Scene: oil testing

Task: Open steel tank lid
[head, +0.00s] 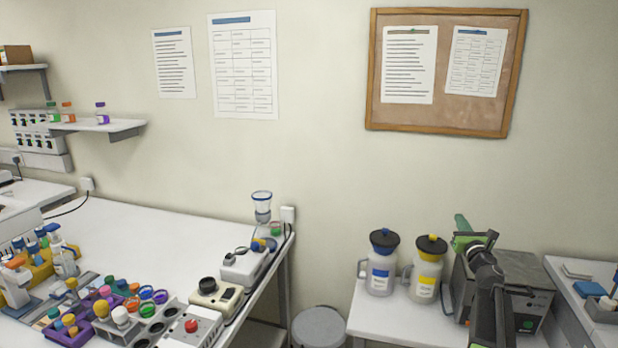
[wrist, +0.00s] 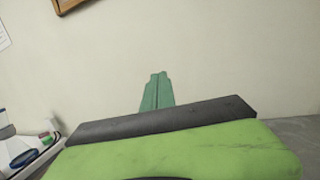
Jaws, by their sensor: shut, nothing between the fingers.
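The steel tank (head: 530,308) is a grey metal box with a dark front panel, standing on the right part of the white table in the head view. Its flat grey lid (head: 522,268) looks closed, but my black arm crosses in front and hides its left part. My gripper (head: 461,220) is green and shut, with nothing held. It is raised near the tank's back left, above lid height in the picture; I cannot tell the gap. In the wrist view the green fingertips (wrist: 157,77) meet together against the bare wall.
Two jugs, one with a blue label (head: 380,281) and one with a yellow label (head: 426,282), stand left of the tank. A grey round stool (head: 318,327) stands between the tables. The left bench (head: 150,235) is crowded with vials and instruments. A corkboard (head: 447,118) hangs behind.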

